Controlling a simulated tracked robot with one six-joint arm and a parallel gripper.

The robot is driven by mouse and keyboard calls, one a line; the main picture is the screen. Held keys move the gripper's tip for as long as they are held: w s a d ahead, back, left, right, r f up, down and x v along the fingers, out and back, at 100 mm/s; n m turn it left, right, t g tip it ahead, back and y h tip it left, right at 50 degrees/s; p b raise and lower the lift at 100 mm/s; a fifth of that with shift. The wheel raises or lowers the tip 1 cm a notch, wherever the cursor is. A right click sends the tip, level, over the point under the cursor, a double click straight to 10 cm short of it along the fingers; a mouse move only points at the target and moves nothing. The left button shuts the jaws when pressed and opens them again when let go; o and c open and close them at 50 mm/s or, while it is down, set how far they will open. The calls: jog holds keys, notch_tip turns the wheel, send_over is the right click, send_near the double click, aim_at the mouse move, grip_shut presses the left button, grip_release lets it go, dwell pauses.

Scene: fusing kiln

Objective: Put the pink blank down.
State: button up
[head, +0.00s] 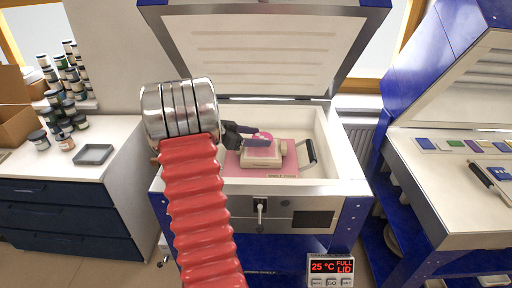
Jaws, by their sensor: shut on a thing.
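The pink blank (264,135) is a small rounded pink piece, partly hidden by the dark jaws of my gripper (262,138). My gripper is shut on it, inside the open kiln (333,143). The blank is just above or touching a cream stepped block (262,161); I cannot tell which. The block stands on a pink board (284,170) on the kiln floor. My red ribbed arm hides the kiln's front left corner.
The kiln lid (265,50) stands raised behind the chamber. A black handle-like bar (308,152) is at the chamber's right. A display (331,267) reads 25 °C, FULL, LID. Left is a bench with jars and a grey tray (93,154); right is a work table (450,165).

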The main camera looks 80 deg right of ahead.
aim_at(256, 150)
jog(key=shift+f, duration=1.85)
jog(key=shift+f, duration=0.35)
